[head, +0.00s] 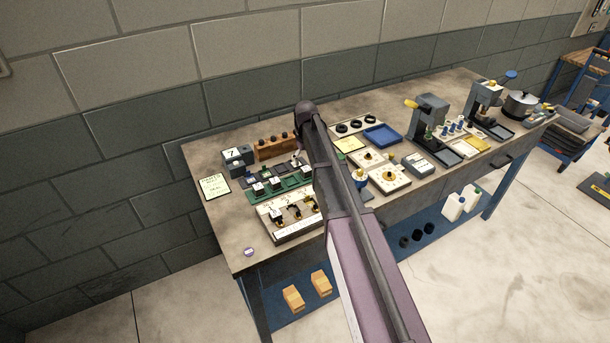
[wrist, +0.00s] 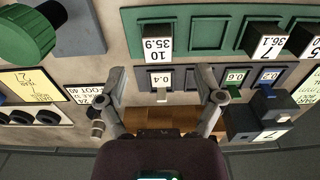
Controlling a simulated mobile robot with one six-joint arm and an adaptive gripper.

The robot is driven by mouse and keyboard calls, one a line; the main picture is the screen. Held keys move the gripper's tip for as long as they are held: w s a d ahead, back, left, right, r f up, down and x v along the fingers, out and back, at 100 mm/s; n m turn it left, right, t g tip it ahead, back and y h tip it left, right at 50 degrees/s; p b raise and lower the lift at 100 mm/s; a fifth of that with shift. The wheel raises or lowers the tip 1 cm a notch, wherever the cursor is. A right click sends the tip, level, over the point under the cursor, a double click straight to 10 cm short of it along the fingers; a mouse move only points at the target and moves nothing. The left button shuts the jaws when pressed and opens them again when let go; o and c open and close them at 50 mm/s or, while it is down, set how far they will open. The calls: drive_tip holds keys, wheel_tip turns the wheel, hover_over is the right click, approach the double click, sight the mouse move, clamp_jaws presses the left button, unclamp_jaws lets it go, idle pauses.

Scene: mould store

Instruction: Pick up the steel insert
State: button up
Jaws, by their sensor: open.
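Several dark blocks with white number labels stand in a green tray (wrist: 182,13); I cannot tell for certain which thing is the steel insert. The nearest block (wrist: 158,45) reads 10 and 35.9. Another block (wrist: 265,40) to its right reads 7 and 36.1. My gripper (wrist: 160,88) is open, its two fingers spread on either side of a slot labelled 0.4 with a pale tab (wrist: 162,96). Nothing is held between the fingers. In the head view my arm hides most of the gripper above the workbench (head: 225,235).
A brown wooden block (wrist: 165,121) lies below the fingers. A dark block labelled 7 (wrist: 268,125) stands right of them; it also shows in the head view (head: 238,160). A blue tray (head: 383,136) and presses (head: 431,120) stand farther right. The bench's front left corner is mostly clear.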

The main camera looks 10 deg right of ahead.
sight(306, 169)
drive_tip(key=shift+f, duration=0.1)
drive_tip(key=shift+d+f+b, duration=0.1)
drive_tip(key=shift+f+b, duration=2.4)
drive_tip(key=shift+b, duration=0.15)
clamp_jaws()
